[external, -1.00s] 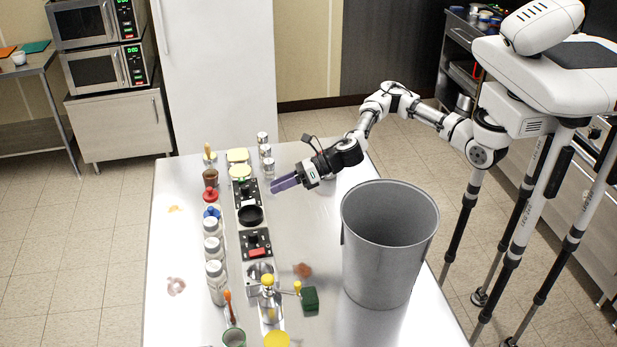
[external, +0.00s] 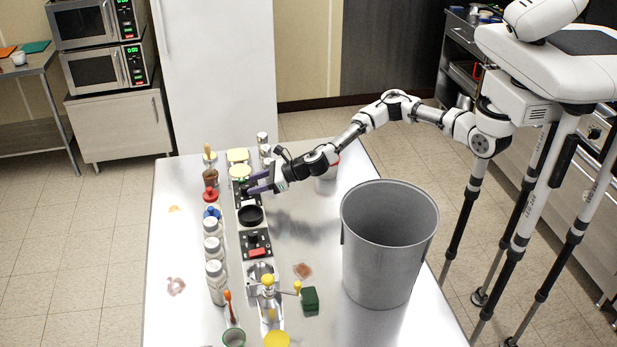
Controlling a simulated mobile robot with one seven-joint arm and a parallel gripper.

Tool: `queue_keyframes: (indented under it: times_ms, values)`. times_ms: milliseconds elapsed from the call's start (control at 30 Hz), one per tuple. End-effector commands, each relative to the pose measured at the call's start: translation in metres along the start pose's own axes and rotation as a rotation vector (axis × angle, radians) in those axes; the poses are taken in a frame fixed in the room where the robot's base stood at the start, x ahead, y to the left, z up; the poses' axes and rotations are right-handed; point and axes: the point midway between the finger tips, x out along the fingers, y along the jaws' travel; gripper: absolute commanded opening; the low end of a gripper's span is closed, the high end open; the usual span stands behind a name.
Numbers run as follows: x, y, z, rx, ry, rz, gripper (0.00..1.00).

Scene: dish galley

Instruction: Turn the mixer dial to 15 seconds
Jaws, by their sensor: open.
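Whether a finger touches a knob I cannot tell. A second black panel (external: 247,237) lies lower in the row and bears a red part (external: 257,251). No mark for 15 seconds is legible.
A black round cup (external: 250,215) stands just below the gripper. Shaker bottles (external: 215,281) line the row's left side, and a metal canister (external: 263,140) stands behind the gripper. A large grey bin (external: 385,280) stands at right. The steel table (external: 185,240) is mostly clear at left.

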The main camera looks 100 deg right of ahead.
Motion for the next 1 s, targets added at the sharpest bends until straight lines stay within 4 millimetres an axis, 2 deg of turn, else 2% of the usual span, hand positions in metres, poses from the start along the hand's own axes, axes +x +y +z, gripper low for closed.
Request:
queue_keyframes:
  times_ms: [100, 300, 700, 767, 1000]
  values:
    - [0.018, 0.001, 0.001, 0.000, 0.002, -0.001, 0.48]
    - [0.036, 0.000, 0.000, 0.000, 0.000, -0.001, 0.48]
    - [0.043, 0.000, 0.000, 0.001, 0.000, 0.000, 0.48]
    - [0.042, 0.000, 0.000, 0.001, 0.000, 0.000, 0.43]
    - [0.042, 0.000, 0.000, 0.001, 0.000, -0.001, 0.12]
